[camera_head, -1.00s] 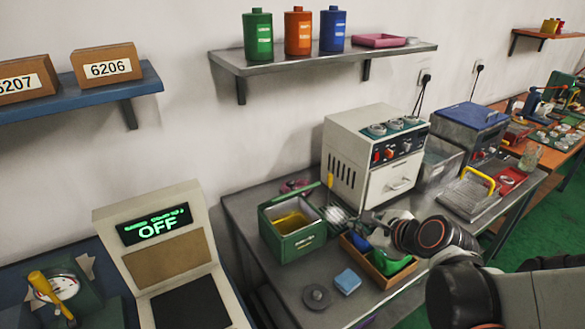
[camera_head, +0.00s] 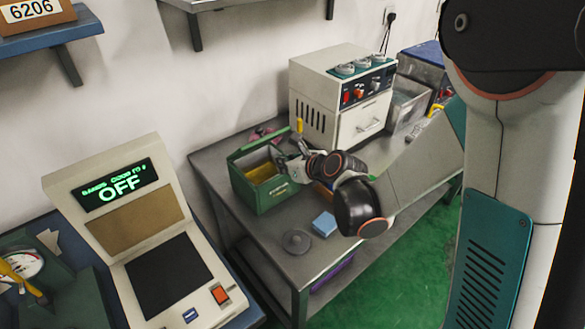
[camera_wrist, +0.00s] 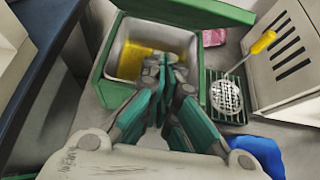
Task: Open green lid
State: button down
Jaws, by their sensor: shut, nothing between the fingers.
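The green box (camera_head: 262,192) stands on the grey workbench, and yellow contents show inside its metal lining. Its green lid (camera_head: 262,142) is raised at the back, so the box is open. In the wrist view the lid (camera_wrist: 195,10) shows as a green panel along the far side of the box (camera_wrist: 120,92). My gripper (camera_wrist: 164,64) is shut and empty, with its fingertips over the near part of the box opening. In the head view my gripper (camera_head: 279,158) is at the box's right side. Whether the fingers touch the rim I cannot tell.
A white machine (camera_head: 342,98) with knobs stands right of the box. A blue block (camera_head: 324,224) and a grey disc (camera_head: 296,242) lie at the bench front.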

aim_at(261, 128)
jog(key=w+a+r, duration=0.2)
jog(key=w, duration=0.1)
jog(key=shift+r, duration=0.2)
dwell(0.3)
jog(key=w+a+r+p, duration=0.1)
jog(key=w+r, duration=0.1)
jog(key=r, duration=0.1)
jog(key=w+a+r+p, duration=0.1)
jog(key=w+r, duration=0.1)
jog(key=shift+a+p, duration=0.3)
jog(key=shift+a, duration=0.05)
